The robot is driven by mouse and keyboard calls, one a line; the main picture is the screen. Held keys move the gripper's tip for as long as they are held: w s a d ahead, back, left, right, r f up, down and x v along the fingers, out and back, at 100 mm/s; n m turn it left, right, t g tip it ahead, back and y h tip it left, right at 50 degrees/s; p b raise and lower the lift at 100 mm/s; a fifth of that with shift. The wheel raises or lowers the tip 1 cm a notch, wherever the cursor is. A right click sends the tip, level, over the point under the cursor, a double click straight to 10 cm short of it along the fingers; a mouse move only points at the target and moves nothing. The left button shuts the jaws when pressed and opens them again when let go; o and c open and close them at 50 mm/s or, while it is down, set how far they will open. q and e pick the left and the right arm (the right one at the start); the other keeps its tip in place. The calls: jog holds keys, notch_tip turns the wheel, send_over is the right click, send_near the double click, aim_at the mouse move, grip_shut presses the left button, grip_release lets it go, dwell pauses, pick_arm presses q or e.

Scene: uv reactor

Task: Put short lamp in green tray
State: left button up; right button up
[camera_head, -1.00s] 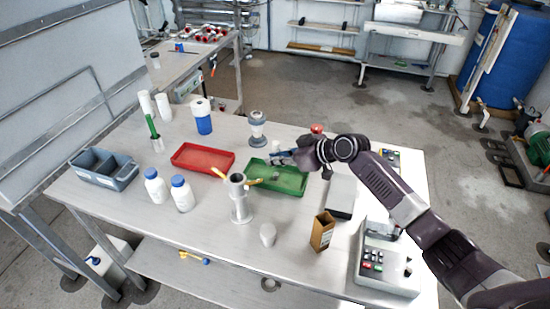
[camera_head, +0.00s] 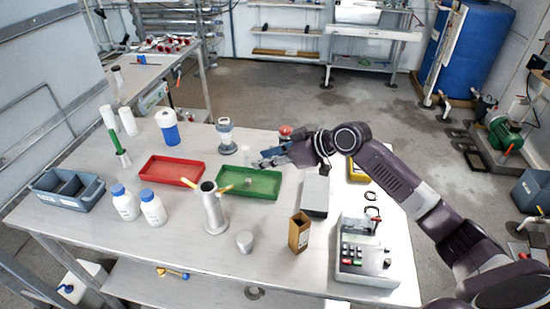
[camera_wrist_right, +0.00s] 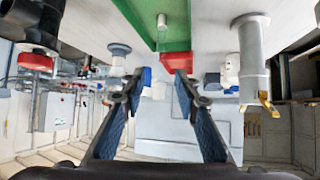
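The green tray (camera_head: 268,190) lies flat on the table, right of the red tray. A small pale cylinder, which looks like the short lamp (camera_head: 248,182), is inside it. The right wrist view shows the green tray (camera_wrist_right: 136,8) at the top, with the pale cylinder (camera_wrist_right: 162,22) in it. My right gripper (camera_head: 264,160) hovers over the far right edge of the tray. In the right wrist view its two fingers (camera_wrist_right: 158,95) are spread apart with nothing between them. My left gripper is not in view.
The red tray (camera_head: 172,171) lies left of the green one. A metal cylinder with yellow handles (camera_head: 214,208) stands in front. A grey box (camera_head: 315,195), a brown carton (camera_head: 299,233) and a control unit (camera_head: 368,252) stand right. White bottles (camera_head: 152,207) stand left. The front middle of the table is mostly clear.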

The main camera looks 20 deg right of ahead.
jog(key=v, duration=0.4)
dwell(0.4)
